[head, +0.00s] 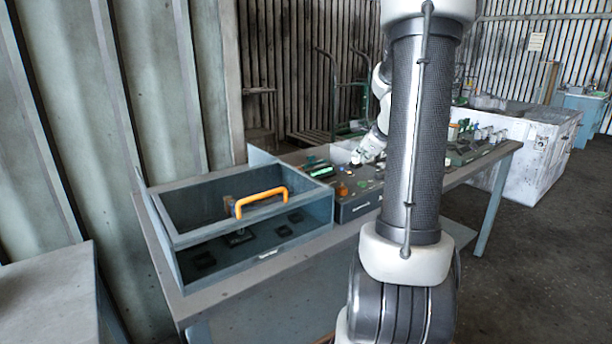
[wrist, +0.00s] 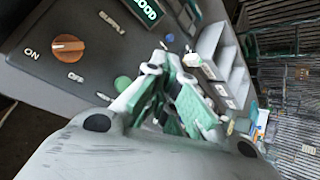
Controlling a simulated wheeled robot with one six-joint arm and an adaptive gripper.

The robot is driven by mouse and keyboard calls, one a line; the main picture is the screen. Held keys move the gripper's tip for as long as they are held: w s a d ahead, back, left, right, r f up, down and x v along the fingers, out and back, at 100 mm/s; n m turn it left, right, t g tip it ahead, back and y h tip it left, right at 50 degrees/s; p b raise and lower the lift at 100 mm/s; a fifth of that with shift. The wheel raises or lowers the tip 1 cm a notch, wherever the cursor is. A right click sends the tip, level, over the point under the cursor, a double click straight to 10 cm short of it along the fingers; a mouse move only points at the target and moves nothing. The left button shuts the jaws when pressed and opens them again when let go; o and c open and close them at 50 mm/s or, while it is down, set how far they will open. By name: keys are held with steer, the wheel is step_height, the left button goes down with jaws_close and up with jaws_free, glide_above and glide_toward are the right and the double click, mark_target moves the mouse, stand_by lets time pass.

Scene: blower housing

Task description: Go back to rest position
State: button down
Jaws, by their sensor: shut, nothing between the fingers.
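My gripper (head: 357,158) is over the workbench, just above the control panel (head: 352,211), with its fingers together and empty. In the wrist view my gripper (wrist: 168,68) shows its green finger pads close together. The panel there carries an orange knob (wrist: 68,48) between ON and OFF labels, a green button (wrist: 122,83) and a lit green sign (wrist: 146,9) reading GOOD. The blower housing (head: 300,233), a grey-blue box with an orange handle (head: 262,199), stands left of the panel. My arm hides part of the bench in the head view.
The workbench (head: 228,290) runs to the back right, with small items on its far end. A white cabinet (head: 545,150) stands behind it at the right. A grey table (head: 45,300) is at the near left. Open floor (head: 545,260) lies at the right.

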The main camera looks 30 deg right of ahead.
steer(key=s+a+f+n, duration=0.1)
steer(key=n, duration=0.1)
steer(key=s+a+f+n+g+y, duration=0.1)
steer(key=s+a+n, duration=0.1)
steer(key=n, duration=0.1)
steer(key=s+a+f+n+g+y, duration=0.1)
steer(key=s+n, duration=0.1)
steer(key=shift+a+n, duration=0.4)
steer(key=s+a+r+n+g, duration=0.1)
steer(key=s+a+r+n, duration=0.3)
steer(key=s+a+n, duration=0.4)
steer(key=s+a+r+n+g, duration=0.1)
steer(key=s+a+r+n, duration=0.3)
steer(key=s+a+n, duration=0.5)
steer(key=shift+s+a+r+n+g, duration=0.2)
steer(key=shift+a+r+n+g, duration=0.2)
steer(key=shift+a+n, duration=1.9)
steer(key=shift+d, duration=0.25)
